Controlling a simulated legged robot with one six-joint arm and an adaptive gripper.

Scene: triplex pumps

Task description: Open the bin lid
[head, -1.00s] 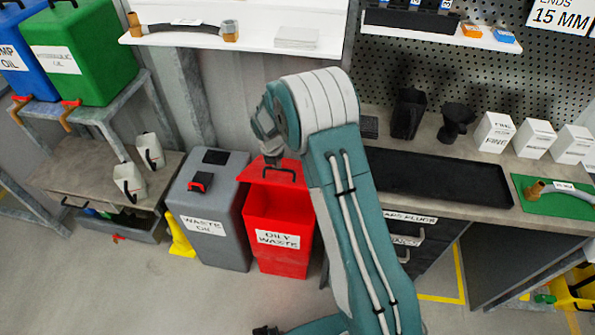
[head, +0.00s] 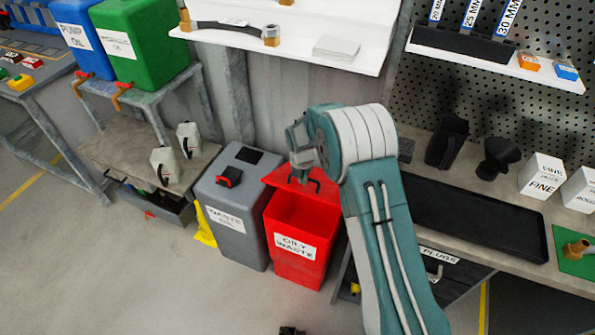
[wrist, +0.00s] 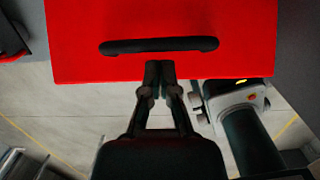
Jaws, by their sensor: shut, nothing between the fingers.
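The red oily waste bin (head: 318,262) stands in the middle of the head view. Its red lid (head: 328,193) seems tilted up, with a darker red opening below it; the exact angle is hard to tell. The lid also fills the top of the wrist view (wrist: 160,20), with its black bar handle (wrist: 160,46) near the lid's edge. My gripper (wrist: 159,66) is shut and empty, its fingertips just below the handle in the wrist view. In the head view my gripper (head: 301,178) is at the lid's handle, which it partly hides. Contact cannot be told.
A grey waste oil bin (head: 238,232) stands close on the left of the red bin. A workbench with a black tray (head: 470,220) is on the right, partly behind my arm. A white shelf (head: 300,40) hangs above.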

